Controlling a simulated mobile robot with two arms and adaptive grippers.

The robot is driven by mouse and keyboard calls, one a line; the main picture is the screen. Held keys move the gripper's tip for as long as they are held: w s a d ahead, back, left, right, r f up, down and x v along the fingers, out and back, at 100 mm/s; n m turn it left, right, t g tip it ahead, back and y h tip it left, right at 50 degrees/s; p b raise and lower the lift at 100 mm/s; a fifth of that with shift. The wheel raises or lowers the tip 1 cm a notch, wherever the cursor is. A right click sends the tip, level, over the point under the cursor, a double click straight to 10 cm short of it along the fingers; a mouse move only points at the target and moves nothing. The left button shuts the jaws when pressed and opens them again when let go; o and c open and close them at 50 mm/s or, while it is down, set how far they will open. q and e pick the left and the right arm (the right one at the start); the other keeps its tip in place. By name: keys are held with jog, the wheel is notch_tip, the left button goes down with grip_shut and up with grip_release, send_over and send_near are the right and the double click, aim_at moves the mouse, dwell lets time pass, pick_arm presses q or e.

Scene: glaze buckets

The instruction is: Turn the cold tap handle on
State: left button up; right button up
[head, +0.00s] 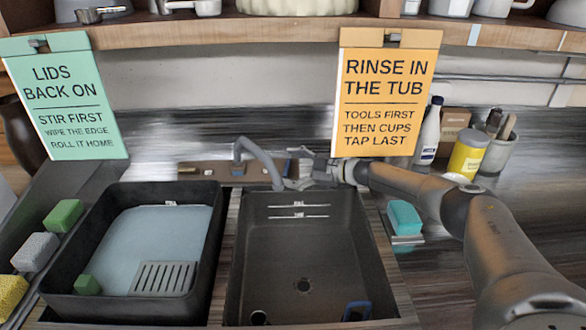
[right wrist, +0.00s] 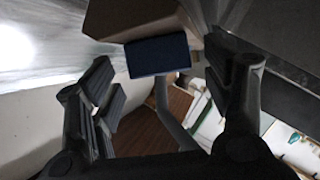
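The grey tap spout (head: 258,155) arches over the divider between the two tubs, in front of a brown wall plate (head: 215,171). My right gripper (head: 312,172) is at the right side of the tap, behind the right tub. In the right wrist view, my right gripper (right wrist: 165,85) has its fingers spread wide. A dark blue block (right wrist: 158,56), which looks like the cold tap handle, shows between and beyond the fingertips, against a brown block. I cannot tell whether a finger touches it. In the head view the gripper hides this spot. My left gripper is not in view.
The left tub (head: 60,278) holds pale water and a ribbed grey piece; the right tub (head: 262,245) looks empty of water, with a blue item (head: 356,310) at its front. An orange sign (head: 385,92) hangs just above my right gripper. A teal sponge (head: 404,217) lies beside my arm.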

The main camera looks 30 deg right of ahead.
jog(key=v, duration=1.2)
jog(key=shift+a+f, duration=0.1)
dwell(0.4)
